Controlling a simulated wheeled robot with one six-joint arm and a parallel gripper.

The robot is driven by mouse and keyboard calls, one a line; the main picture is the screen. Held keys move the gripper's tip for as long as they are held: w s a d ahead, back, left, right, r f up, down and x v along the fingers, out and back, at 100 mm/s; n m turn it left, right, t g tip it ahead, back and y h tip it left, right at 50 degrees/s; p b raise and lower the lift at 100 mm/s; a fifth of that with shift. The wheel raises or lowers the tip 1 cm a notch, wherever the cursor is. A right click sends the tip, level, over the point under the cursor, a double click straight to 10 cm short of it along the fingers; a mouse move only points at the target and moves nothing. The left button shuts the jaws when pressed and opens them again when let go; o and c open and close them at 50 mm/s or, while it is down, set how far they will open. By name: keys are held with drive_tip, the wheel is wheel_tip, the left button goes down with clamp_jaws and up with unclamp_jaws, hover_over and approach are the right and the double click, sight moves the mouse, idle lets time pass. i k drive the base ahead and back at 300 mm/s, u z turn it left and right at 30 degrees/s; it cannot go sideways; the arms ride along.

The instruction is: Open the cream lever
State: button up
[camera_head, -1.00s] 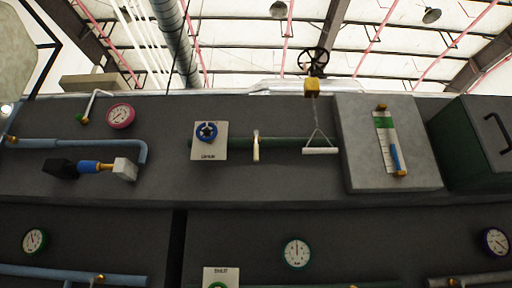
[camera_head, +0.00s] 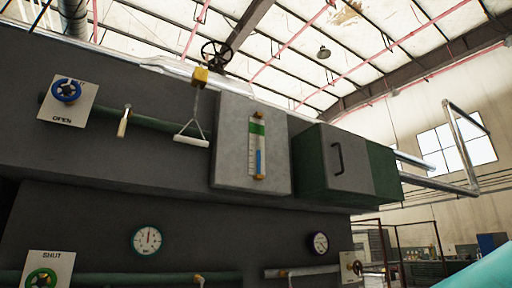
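The cream lever (camera_head: 123,122) is a short cream handle at the upper left, on a dark green pipe (camera_head: 160,123) along the dark grey upper wall. It hangs down across the pipe, slightly tilted. My gripper does not show in this view. A teal shape cuts into the lower right corner; I cannot tell what it is.
Left of the lever is a blue handwheel (camera_head: 67,91) on a white plate. Right of it hangs a white triangular pull handle (camera_head: 191,140) below a yellow valve (camera_head: 200,77). Farther right are a grey gauge box (camera_head: 230,150) and a green box (camera_head: 312,165).

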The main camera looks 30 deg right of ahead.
sight(121, 133)
drive_tip(key=u, duration=0.55)
drive_tip(key=k, duration=0.65)
drive_tip(key=u, duration=0.8)
drive_tip(key=i, duration=1.4)
drive_tip(key=z, duration=0.3)
